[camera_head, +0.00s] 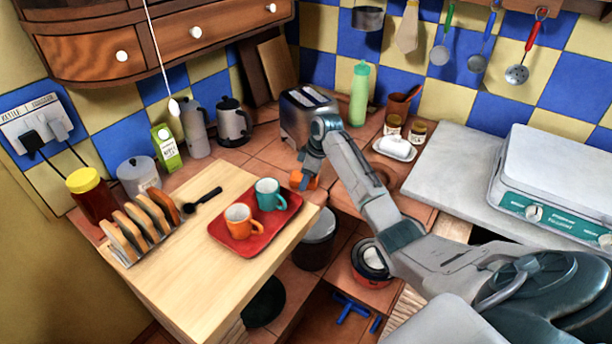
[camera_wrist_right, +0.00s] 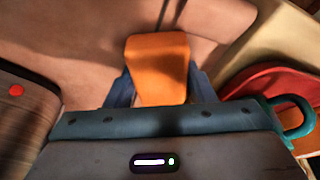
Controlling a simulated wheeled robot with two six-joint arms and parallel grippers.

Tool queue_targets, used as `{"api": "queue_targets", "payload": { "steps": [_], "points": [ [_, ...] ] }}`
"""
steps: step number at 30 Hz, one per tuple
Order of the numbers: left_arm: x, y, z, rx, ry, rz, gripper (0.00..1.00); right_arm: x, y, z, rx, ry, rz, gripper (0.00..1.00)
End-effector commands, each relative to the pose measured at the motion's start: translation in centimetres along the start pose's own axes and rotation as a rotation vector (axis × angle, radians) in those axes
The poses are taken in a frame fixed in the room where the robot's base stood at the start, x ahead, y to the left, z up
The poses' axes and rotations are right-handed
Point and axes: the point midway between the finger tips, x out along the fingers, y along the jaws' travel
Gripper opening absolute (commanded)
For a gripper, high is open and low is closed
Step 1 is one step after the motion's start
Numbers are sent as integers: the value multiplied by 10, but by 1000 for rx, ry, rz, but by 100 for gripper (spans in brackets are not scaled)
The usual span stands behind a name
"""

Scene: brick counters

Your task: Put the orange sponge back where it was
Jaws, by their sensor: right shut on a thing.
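The orange sponge (camera_head: 311,182) shows in the head view at the end of my right arm, between the red tray and the toaster. In the right wrist view the sponge (camera_wrist_right: 157,68) sits between the two dark blue fingers of my right gripper (camera_wrist_right: 158,90), which is shut on it. Tiled counter lies beyond the sponge in that view; I cannot tell whether the sponge touches it. My right gripper (camera_head: 305,178) is mostly hidden by its own wrist in the head view. My left gripper is not in view.
A red tray (camera_head: 285,225) with an orange mug (camera_head: 240,222) and a teal mug (camera_head: 268,194) stands on the wooden board (camera_head: 185,285). The toaster (camera_head: 296,122) stands behind my right wrist. A white dish (camera_head: 395,150) and jars stand right of it. Some tiled counter near the sponge is clear.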

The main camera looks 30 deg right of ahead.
Motion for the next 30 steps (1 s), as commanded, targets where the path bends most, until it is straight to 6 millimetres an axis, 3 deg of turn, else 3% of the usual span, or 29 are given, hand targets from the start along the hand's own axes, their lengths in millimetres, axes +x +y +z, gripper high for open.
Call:
{"api": "queue_targets", "payload": {
  "steps": [1, 3, 4, 16, 30],
  "points": [
    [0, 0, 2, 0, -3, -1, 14, 1, 0, 0, 0, 0, 0, 55],
    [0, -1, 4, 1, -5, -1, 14, 1, 0, 0, 0, 0, 0, 69],
    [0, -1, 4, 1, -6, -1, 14, 0, 0, 0, 0, 0, 0, 71],
    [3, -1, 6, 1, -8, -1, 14, -10, 1, -1, -1, 1, 3, 71],
    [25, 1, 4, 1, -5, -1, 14, -101, 1, 0, -1, 1, 3, 71]
  ]
}}
